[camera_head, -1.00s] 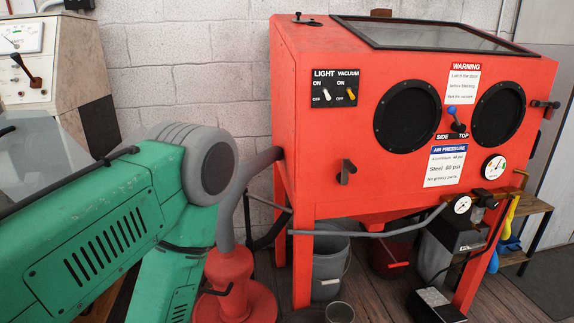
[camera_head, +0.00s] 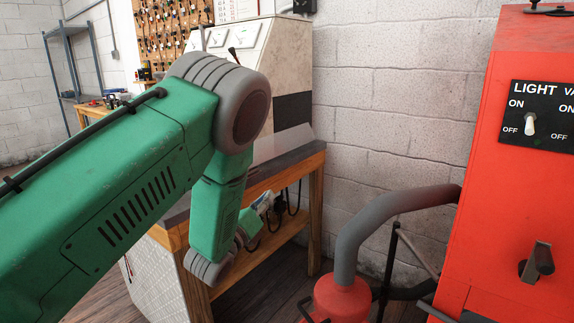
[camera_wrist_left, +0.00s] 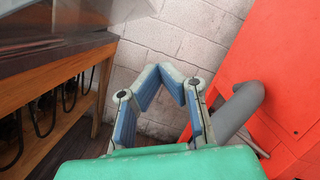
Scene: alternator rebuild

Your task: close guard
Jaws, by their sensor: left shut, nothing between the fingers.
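A see-through guard panel (camera_head: 283,143) stands over the dark top of the wooden bench, in front of a cream test machine (camera_head: 262,62); my left arm hides part of it. A clear sheet edge also shows at the top left of the left wrist view (camera_wrist_left: 75,14). My left gripper (camera_head: 264,203) hangs low beside the bench's front edge, partly hidden behind my forearm. In the left wrist view its blue-padded fingers (camera_wrist_left: 165,77) meet at the tips, shut and empty, with the block wall behind. My right gripper is not in view.
A red blast cabinet (camera_head: 500,200) stands at the right, with a grey hose (camera_head: 390,208) running to a red canister (camera_head: 342,300). The wooden bench (camera_head: 314,200) has dark cables hanging below its edge. Floor between bench and canister looks narrow.

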